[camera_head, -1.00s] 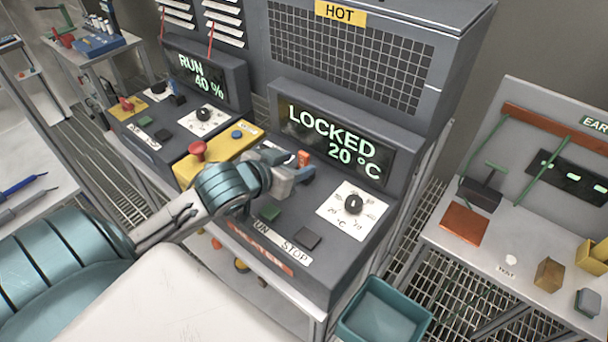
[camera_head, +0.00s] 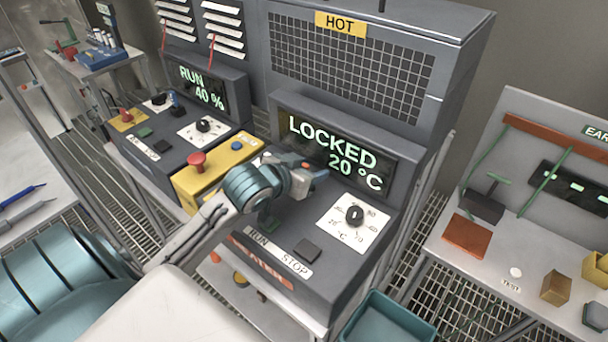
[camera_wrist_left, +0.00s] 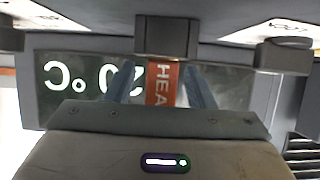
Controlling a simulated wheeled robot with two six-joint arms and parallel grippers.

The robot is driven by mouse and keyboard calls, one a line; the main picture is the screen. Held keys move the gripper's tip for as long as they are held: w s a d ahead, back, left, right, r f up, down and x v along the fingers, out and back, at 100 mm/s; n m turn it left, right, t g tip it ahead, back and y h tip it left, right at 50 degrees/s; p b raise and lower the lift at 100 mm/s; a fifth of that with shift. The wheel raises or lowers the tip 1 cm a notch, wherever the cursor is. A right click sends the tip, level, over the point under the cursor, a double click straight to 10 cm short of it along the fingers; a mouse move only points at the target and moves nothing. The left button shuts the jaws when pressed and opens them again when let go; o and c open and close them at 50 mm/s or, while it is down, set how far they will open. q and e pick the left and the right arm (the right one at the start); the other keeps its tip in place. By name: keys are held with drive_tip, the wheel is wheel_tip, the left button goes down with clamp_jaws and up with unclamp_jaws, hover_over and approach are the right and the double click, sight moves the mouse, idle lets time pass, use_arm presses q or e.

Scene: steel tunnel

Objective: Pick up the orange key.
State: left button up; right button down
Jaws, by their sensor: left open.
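The orange key (camera_wrist_left: 161,82) shows in the left wrist view as an upright orange tag with the letters HEA, below a dark block (camera_wrist_left: 167,38). My left gripper (camera_wrist_left: 166,86) is open, with one blue finger on each side of the key in that view. I cannot tell whether either finger touches it. In the head view my left gripper (camera_head: 313,175) is over the heater panel, in front of the LOCKED 20 °C display (camera_head: 335,150). It hides most of the key there. My right gripper is not in view.
A teal bin (camera_head: 385,320) stands below at the front right.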

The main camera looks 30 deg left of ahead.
use_arm(q)
clamp_jaws()
drive_tip(key=shift+r+b, duration=0.6)
drive_tip(key=shift+r, duration=4.4)
